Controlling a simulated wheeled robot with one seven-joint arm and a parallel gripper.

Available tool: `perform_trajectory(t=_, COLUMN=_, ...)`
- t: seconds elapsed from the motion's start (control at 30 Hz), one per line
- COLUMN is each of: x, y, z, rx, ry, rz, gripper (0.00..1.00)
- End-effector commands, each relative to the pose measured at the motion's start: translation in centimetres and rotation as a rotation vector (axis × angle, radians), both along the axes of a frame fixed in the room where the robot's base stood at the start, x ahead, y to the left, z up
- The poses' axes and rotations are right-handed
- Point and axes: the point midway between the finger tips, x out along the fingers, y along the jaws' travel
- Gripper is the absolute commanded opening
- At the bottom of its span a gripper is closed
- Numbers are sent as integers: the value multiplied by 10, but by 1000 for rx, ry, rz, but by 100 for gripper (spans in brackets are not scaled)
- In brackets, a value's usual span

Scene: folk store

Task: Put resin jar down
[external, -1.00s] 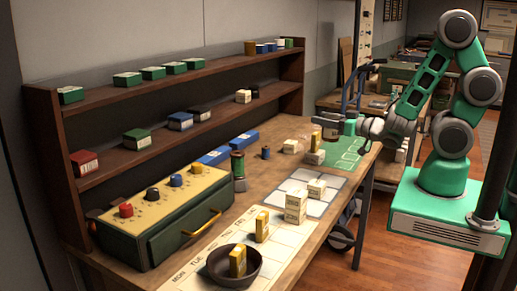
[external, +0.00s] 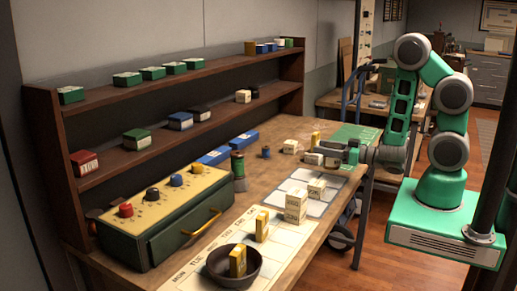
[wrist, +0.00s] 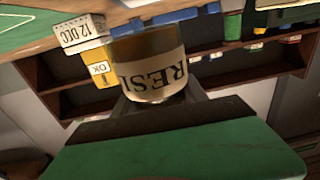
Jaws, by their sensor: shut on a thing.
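The resin jar (wrist: 150,75) fills the middle of the wrist view, an amber jar with a pale label reading "RESI", upside down in the picture. My gripper (external: 328,156) is shut on it. In the external view my gripper is low over the right side of the workbench (external: 277,165), next to the small boxes. The jar is too small and covered there to make out clearly. I cannot tell whether its base touches the bench.
A green mat (external: 355,134) lies at the bench's far right end. White cartons (external: 296,206) stand on a pale grid sheet nearer the camera.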

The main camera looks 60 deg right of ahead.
Motion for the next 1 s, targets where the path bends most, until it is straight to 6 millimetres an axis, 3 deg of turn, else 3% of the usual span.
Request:
perform_trajectory(t=0.03, x=0, y=-1, z=-15, rx=2, ry=1, rz=-2, gripper=0)
perform_trajectory(t=0.17, x=0, y=-1, z=-33, rx=1, ry=1, rz=-2, gripper=0)
perform_trajectory(t=0.57, x=0, y=0, z=-40, rx=0, ry=-1, rz=-1, gripper=0)
perform_trajectory(t=0.6, x=0, y=0, z=-39, rx=0, ry=0, rz=-1, gripper=53)
perform_trajectory(t=0.83, x=0, y=0, z=-39, rx=0, ry=0, rz=-1, gripper=72)
perform_trajectory(t=1.0, x=0, y=0, z=-38, rx=0, ry=0, rz=-1, gripper=72)
